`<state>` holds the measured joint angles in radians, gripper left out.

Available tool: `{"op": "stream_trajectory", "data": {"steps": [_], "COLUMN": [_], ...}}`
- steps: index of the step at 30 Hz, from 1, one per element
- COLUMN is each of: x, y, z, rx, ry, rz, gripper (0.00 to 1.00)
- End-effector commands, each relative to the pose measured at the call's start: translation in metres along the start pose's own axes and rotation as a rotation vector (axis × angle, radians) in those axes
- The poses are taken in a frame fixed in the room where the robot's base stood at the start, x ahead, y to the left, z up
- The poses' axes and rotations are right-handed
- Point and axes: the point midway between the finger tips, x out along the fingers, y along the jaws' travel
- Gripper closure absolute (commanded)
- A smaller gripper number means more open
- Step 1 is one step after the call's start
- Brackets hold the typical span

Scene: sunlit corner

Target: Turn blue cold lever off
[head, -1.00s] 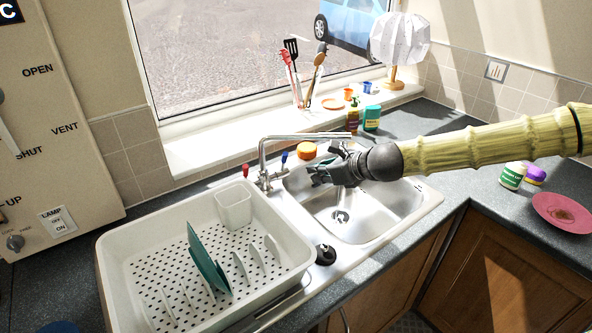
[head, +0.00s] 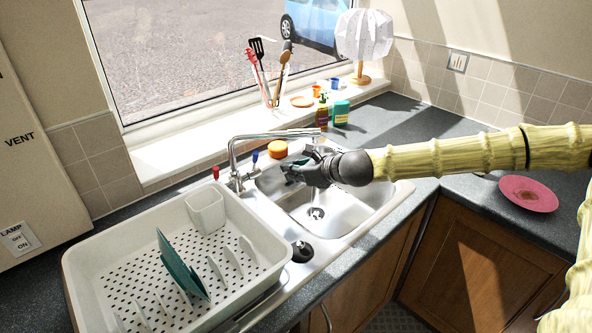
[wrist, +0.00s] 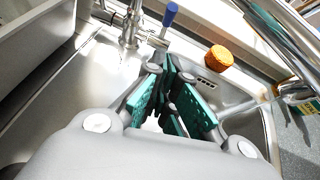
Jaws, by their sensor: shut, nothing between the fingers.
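The blue cold lever (head: 255,156) stands up on the right side of the chrome tap (head: 237,178). A red lever (head: 216,173) stands on its left side. The blue lever also shows at the top of the wrist view (wrist: 171,14), beyond my fingertips. My gripper (head: 288,172) is over the left part of the sink basin, a short way right of the blue lever and apart from it. In the wrist view, the green-padded fingers (wrist: 171,82) are close together with nothing held.
The tap spout (head: 290,134) reaches over the sink (head: 345,216), behind my gripper. An orange-topped item (head: 278,149) stands behind the basin. A white dish rack (head: 90,268) with a cup and teal plate is at the left. A pink plate (head: 528,193) lies at the right.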

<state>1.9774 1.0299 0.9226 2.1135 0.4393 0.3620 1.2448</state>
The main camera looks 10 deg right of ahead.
Motion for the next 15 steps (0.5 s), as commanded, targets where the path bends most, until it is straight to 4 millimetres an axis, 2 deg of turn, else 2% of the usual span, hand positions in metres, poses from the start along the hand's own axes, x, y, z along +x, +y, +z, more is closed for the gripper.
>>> {"op": "stream_trajectory", "data": {"steps": [15], "x": [0.056], "y": [0.001], "z": [0.000], "rx": [0.001], "ry": [0.002], "rz": [0.001], "gripper": [1.00]}}
